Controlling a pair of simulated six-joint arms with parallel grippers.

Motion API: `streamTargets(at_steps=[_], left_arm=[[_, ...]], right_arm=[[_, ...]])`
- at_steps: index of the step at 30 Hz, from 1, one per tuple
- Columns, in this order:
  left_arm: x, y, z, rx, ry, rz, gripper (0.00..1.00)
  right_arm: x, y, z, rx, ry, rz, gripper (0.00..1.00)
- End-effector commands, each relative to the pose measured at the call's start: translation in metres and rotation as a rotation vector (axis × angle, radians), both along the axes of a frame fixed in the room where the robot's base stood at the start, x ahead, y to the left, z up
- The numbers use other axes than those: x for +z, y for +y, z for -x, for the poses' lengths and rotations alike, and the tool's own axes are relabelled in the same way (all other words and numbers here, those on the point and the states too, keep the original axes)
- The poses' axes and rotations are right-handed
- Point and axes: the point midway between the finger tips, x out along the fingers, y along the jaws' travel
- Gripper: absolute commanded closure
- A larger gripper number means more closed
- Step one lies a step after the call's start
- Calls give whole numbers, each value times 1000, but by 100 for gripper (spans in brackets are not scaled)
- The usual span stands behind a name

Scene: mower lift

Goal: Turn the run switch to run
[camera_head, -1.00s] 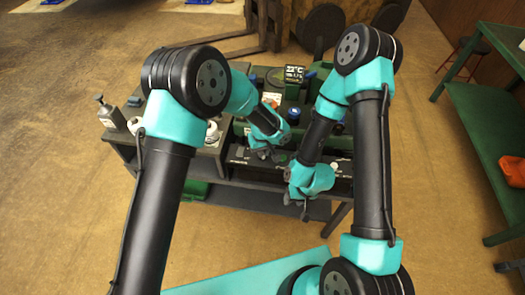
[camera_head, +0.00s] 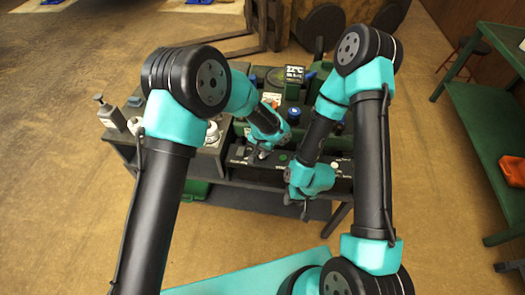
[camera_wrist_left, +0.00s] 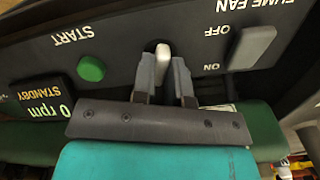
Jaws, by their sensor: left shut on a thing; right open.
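The dark control panel (camera_wrist_left: 120,35) fills the upper part of the left wrist view. My left gripper (camera_wrist_left: 163,62) is shut on a small pale lever (camera_wrist_left: 162,50), taken to be the run switch, whose tip shows between the fingertips. Its label and position marks cannot be read. In the head view my left gripper (camera_head: 258,153) is at the front panel of the green machine. My right gripper (camera_head: 304,208) is open and empty, hanging in front of the bench edge, apart from the panel.
In the left wrist view, a green START button (camera_wrist_left: 91,68) lies left of the lever, and the pale FUME FAN switch (camera_wrist_left: 251,47) lies right. A green shelf (camera_head: 480,120) stands right.

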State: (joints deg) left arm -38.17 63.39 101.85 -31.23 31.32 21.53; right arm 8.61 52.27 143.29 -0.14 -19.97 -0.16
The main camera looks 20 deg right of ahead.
Motion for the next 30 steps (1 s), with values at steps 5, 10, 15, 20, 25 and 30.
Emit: streamTargets(at_steps=[5,10,15,20,25,30], left_arm=[[1,0,0,-98,-1,1,100],[1,0,0,-149,-1,1,100],[1,0,0,-167,-1,1,100],[1,0,0,-168,-1,0,100],[1,0,0,-168,-1,0,83],[0,0,0,-167,-1,1,67]], right_arm=[[0,0,0,0,0,0,57],[0,0,0,0,0,0,57],[0,0,0,0,0,0,57],[0,0,0,0,0,0,57],[0,0,0,0,0,0,57],[0,0,0,0,0,0,57]])
